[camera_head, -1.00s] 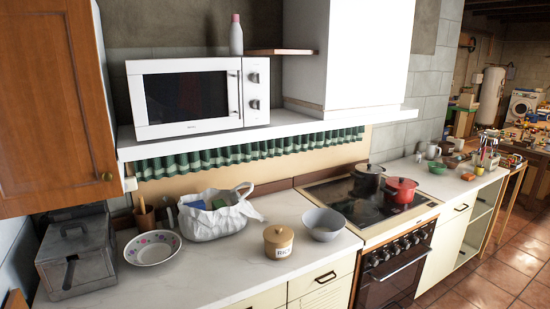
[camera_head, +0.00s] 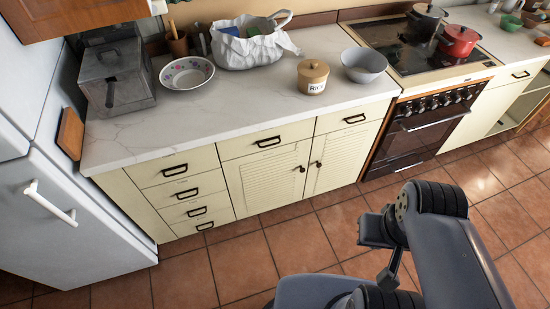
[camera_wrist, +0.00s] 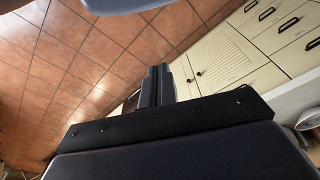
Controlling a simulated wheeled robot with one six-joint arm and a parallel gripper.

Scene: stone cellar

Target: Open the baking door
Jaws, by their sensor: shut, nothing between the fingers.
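The baking door (camera_head: 412,146) is the dark glass front of the oven under the stovetop, at the upper right of the head view. It is closed, with a pale horizontal bar handle (camera_head: 436,120) across its top. My gripper (camera_wrist: 157,72) shows in the wrist view with its two dark fingers together and nothing between them. It is apart from the oven door. In the head view my arm is at the lower right, in front of the cabinets, and the fingers cannot be made out there. In the wrist view the oven is mostly hidden behind my gripper.
A row of black knobs (camera_head: 441,101) runs above the door. A black pot (camera_head: 424,22) and a red pot (camera_head: 459,41) stand on the stovetop (camera_head: 400,58). Cream cabinets (camera_head: 268,182) are left of the oven. The tiled floor (camera_head: 325,222) in front is clear.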

